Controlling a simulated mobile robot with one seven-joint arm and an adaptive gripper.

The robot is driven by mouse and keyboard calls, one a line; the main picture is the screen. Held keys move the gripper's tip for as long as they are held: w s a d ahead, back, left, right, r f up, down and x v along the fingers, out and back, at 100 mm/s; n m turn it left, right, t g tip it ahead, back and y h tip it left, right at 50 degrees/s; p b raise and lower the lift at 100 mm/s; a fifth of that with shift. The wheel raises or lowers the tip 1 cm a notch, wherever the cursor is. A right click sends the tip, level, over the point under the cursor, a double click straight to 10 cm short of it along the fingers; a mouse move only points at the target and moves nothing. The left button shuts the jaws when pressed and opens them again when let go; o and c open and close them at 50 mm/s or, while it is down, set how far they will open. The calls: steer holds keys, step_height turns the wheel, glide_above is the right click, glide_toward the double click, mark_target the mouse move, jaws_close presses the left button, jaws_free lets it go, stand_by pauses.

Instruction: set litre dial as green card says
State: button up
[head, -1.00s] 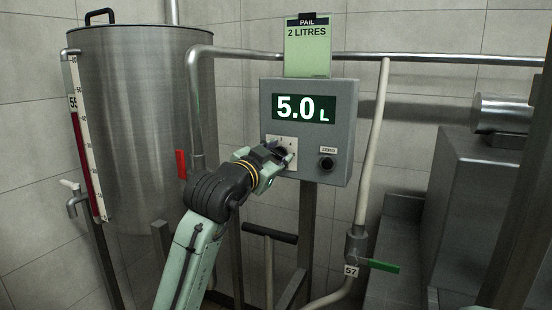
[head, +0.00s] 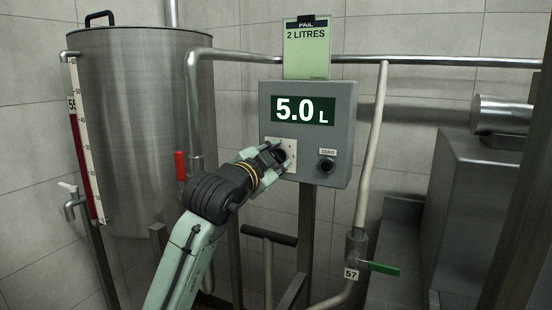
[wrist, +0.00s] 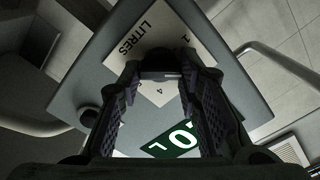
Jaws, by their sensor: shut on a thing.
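The green card (head: 306,50) above the control box reads "PAIL 2 LITRES". The grey control box (head: 348,135) has a display (head: 303,110) showing 5.0 L. The litre dial (wrist: 160,62) is a dark knob on a pale plate marked LITRES (wrist: 140,35); in the head view my gripper mostly hides it, with the plate (head: 291,145) showing around. My gripper (head: 277,155) is at the dial, its fingers shut on the knob; the wrist view shows both fingers (wrist: 160,85) around it. The dial's pointer is hidden.
A black ZERO button (head: 327,165) sits right of the dial. A steel tank (head: 145,130) with a level scale stands left. A red-handled valve (head: 180,166) is on the pipe behind my arm. A green-handled valve (head: 380,267) tagged 57 is below right.

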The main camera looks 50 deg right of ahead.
steer(key=o, duration=1.1)
steer(key=shift+o, duration=0.2)
steer(key=shift+a, duration=0.1)
steer(key=v, duration=1.2)
